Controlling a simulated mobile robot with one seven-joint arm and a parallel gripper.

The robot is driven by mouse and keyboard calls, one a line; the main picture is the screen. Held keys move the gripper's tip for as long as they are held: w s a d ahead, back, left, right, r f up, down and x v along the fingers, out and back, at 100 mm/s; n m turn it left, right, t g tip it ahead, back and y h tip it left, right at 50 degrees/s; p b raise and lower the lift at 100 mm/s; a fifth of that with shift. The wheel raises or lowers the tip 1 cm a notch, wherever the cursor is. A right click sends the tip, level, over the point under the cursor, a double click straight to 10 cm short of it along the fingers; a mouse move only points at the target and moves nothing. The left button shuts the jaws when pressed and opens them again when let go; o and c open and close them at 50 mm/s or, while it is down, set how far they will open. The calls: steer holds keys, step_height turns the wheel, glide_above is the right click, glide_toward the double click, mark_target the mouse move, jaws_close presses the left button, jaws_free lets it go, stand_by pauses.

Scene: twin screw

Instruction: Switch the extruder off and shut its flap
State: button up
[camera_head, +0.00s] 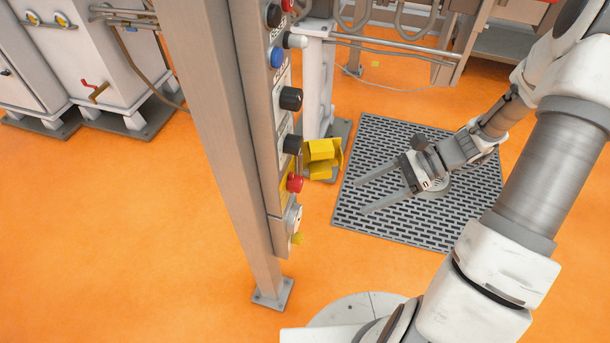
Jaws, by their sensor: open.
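The control panel (284,120) is mounted on a grey post and is seen nearly edge-on. A yellow flap (322,152) stands out from the panel, swung open. Whether the button is pressed in cannot be told from here. My gripper (361,198) is open and empty, its two fingers pointing left toward the panel. It is to the right of the button and flap in the picture, apart from both.
The post (215,120) rises from a base plate on the orange floor. A grey grated mat (390,140) lies under my gripper. White cabinets (110,60) stand at back left.

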mark_target(302, 185)
step_height(302, 185, down, 8)
steer(key=w+d+m+t+y, duration=0.25)
steer(key=m+t+y, duration=0.4)
steer(key=m, duration=0.35)
steer(key=shift+m+t+h, duration=0.3)
steer(key=shift+t+h, duration=0.05)
steer(key=shift+h, duration=0.1)
steer(key=b+x, duration=0.1)
steer(key=x, duration=1.6)
steer(key=shift+s+a+r, duration=0.1)
steer(key=shift+a, duration=0.05)
steer(key=shift+c, duration=0.2)
jaws_close()
